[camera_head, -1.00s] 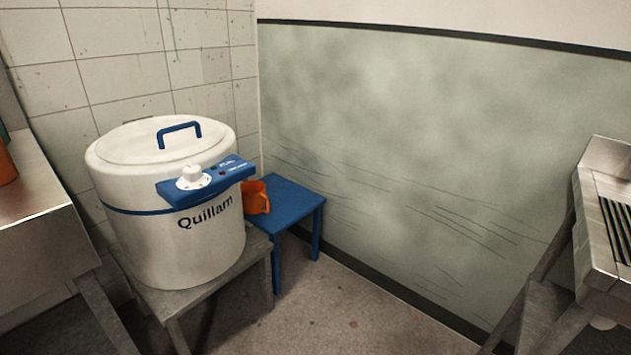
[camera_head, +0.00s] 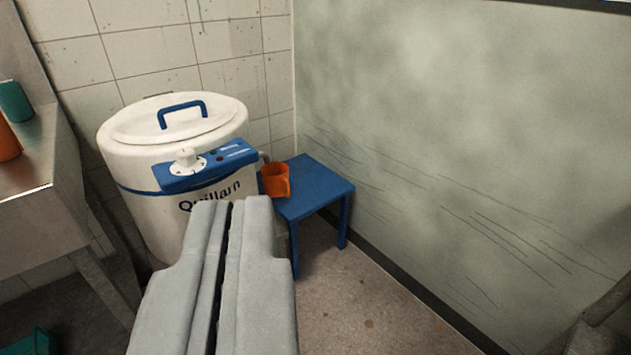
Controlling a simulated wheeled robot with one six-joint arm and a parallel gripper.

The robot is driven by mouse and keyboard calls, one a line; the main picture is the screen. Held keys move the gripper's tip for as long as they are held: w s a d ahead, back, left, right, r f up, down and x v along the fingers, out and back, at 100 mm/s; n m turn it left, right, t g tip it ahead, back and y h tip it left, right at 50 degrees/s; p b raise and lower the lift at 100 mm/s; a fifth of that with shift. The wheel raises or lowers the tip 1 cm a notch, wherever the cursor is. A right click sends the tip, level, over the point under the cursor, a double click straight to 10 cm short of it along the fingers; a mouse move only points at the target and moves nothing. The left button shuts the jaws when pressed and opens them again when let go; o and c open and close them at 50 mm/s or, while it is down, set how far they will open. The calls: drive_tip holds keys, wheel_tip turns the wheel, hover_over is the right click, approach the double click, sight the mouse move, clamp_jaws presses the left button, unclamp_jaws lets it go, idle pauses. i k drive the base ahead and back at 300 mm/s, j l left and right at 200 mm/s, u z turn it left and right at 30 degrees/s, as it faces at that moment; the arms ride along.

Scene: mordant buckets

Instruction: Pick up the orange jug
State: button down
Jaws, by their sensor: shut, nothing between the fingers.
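The orange jug (camera_head: 275,181) stands upright on the blue stool (camera_head: 322,187), near the stool's left edge and close beside the white boiler.
The white boiler (camera_head: 150,205) with a blue handle and control panel stands left of the stool. A metal counter (camera_head: 30,195) at far left holds an orange vessel (camera_head: 8,140) and a teal one (camera_head: 15,101). A green wall is behind. Floor (camera_head: 375,300) at right is clear.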

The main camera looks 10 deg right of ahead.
sight(275, 175)
drive_tip(key=i+j, duration=0.15)
drive_tip(key=i+l+z, duration=0.1)
drive_tip(key=i, duration=1.1)
drive_tip(key=i+l, duration=0.7)
drive_tip(key=l+z, duration=0.05)
drive_tip(key=l, duration=0.05)
